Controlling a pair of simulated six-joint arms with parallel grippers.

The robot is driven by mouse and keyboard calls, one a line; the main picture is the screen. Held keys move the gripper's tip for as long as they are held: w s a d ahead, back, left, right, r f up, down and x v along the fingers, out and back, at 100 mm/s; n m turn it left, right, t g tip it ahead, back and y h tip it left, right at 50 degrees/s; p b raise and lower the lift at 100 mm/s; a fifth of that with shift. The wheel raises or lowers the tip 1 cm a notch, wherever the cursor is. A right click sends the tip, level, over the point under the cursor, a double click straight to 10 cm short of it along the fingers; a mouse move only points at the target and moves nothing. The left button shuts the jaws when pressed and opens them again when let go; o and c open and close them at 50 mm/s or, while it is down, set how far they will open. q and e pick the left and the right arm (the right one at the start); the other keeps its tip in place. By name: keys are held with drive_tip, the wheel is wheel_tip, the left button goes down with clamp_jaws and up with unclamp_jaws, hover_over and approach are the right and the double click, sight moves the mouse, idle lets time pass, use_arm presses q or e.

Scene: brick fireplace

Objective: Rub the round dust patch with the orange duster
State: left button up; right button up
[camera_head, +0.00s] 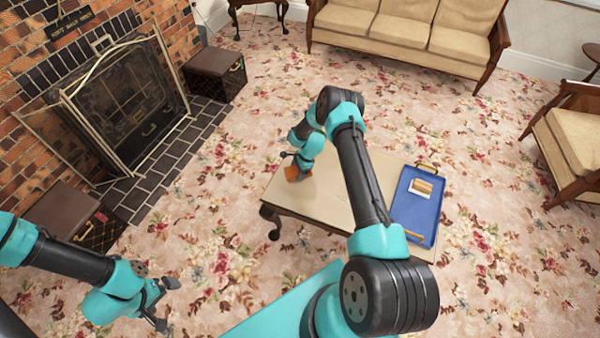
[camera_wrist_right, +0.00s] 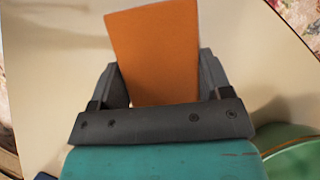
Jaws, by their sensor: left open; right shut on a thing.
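The orange duster (camera_head: 291,174) is at the left part of the low table (camera_head: 325,198), held in my right gripper (camera_head: 297,165). In the right wrist view the orange duster (camera_wrist_right: 155,50) stands between the two fingers of my right gripper (camera_wrist_right: 165,85), which are shut on it. The pale table top lies behind it. I cannot tell whether the duster touches the table. The round dust patch is not visible in either view; the duster and arm may hide it. My left gripper (camera_head: 160,305) is open and empty over the carpet at the lower left, away from the table.
A blue tray (camera_head: 403,220) with a small orange-brown item (camera_head: 422,187) on it lies at the table's right end. A brick fireplace with a screen (camera_head: 120,100) is at the left. A sofa (camera_head: 410,30) and an armchair (camera_head: 570,135) stand beyond. Carpet between is clear.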

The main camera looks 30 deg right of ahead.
drive_tip(key=shift+w+a, duration=0.25)
drive_tip(key=shift+w, duration=0.1)
drive_tip(key=shift+s+r, duration=0.1)
drive_tip(key=shift+r, duration=4)
